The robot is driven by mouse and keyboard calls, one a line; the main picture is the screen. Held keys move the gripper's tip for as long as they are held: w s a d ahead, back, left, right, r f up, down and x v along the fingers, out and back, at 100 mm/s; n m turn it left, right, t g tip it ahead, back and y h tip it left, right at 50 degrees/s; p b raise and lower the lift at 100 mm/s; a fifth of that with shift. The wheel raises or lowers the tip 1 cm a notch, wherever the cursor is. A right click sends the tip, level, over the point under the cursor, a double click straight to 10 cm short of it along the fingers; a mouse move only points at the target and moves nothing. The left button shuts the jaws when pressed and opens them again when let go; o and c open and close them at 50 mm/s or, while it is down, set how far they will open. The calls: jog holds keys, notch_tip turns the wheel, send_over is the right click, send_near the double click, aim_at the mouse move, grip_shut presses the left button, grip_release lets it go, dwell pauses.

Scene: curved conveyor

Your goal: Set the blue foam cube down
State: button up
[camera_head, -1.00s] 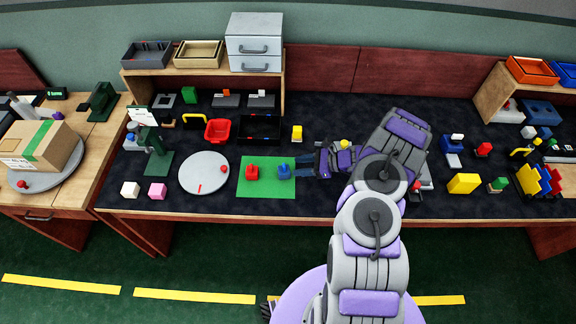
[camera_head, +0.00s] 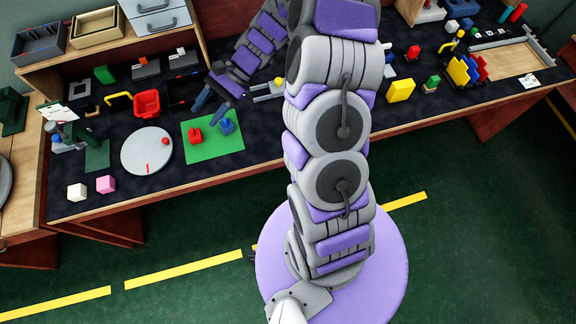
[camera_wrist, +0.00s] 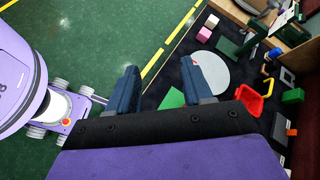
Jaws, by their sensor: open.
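A small blue cube (camera_head: 467,22) appears to sit at the back right of the dark table, beside a white cube (camera_head: 452,26); I cannot tell whether it is foam. A blue piece (camera_head: 227,125) and a red piece (camera_head: 195,135) stand on the green mat (camera_head: 214,148). My gripper (camera_head: 208,103) is open, above the table near the mat's back edge. In the wrist view my gripper (camera_wrist: 161,70) has its two dark fingers apart with nothing between them.
A grey disc (camera_head: 146,152) lies left of the mat, with a red bin (camera_head: 147,103) behind it. White (camera_head: 77,192) and pink (camera_head: 106,184) cubes sit at the front left. A yellow block (camera_head: 400,90) stands to the right. The front strip of table right of the mat looks clear.

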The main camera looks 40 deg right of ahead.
jog(key=s+a+r+n+g+h, duration=0.1)
jog(key=s+a+r+n+h, duration=0.15)
jog(key=s+r+n, duration=0.4)
jog(key=s+a+r+n+g+h, duration=0.1)
jog(key=s+a+r+h, duration=0.2)
jog(key=s, duration=0.7)
jog(key=s+d+r+n+h, duration=0.1)
jog(key=s+d+n+h, duration=0.1)
jog(key=s+d, duration=0.3)
jog(key=s+d+r+n+t+h, duration=0.1)
jog(key=s+d+h, duration=0.3)
jog(key=s, duration=0.4)
jog(key=shift+s+d+r+n, duration=0.25)
jog(key=shift+d+n, duration=0.35)
jog(key=shift+n, duration=0.05)
jog(key=shift+a, duration=0.1)
